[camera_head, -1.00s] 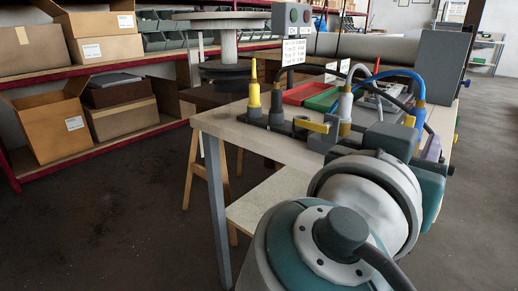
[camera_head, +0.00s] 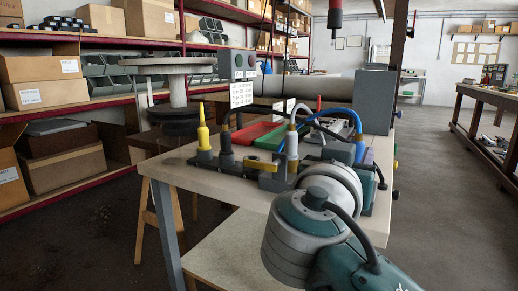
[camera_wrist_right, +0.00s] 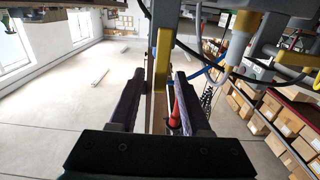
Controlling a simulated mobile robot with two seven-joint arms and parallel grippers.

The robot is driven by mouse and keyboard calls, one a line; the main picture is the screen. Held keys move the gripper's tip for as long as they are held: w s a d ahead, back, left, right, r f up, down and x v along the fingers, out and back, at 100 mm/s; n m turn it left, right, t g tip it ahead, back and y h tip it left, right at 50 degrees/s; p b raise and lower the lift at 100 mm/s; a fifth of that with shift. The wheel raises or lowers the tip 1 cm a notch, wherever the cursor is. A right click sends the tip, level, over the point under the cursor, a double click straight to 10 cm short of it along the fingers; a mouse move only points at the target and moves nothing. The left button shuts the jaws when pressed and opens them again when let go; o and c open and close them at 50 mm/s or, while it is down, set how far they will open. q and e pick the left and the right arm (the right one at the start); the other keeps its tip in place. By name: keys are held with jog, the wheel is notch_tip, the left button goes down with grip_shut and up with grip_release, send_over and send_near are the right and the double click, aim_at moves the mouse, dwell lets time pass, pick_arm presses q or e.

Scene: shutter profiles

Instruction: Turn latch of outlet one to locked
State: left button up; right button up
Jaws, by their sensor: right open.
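A yellow latch handle (camera_head: 260,165) sits on a grey block near the front edge of the workbench (camera_head: 180,172), pointing sideways. Which outlet it belongs to cannot be read. My right arm reaches over the bench's right front, and its wrist hides most of the gripper in the head view. In the right wrist view my right gripper (camera_wrist_right: 159,82) is open, its two dark fingers apart. A yellow bar (camera_wrist_right: 163,60) shows in line with the gap between them; I cannot tell whether it touches a finger. My left gripper is not in view.
A yellow plug (camera_head: 203,136) and a black connector (camera_head: 226,152) stand left of the latch. Blue cable (camera_head: 340,112) loops behind my wrist. Red (camera_head: 255,132) and green trays lie behind the connectors. A sign (camera_head: 241,94) and grey box (camera_head: 375,100) stand farther back.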

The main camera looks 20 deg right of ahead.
jog(key=shift+c, duration=0.3)
grip_shut()
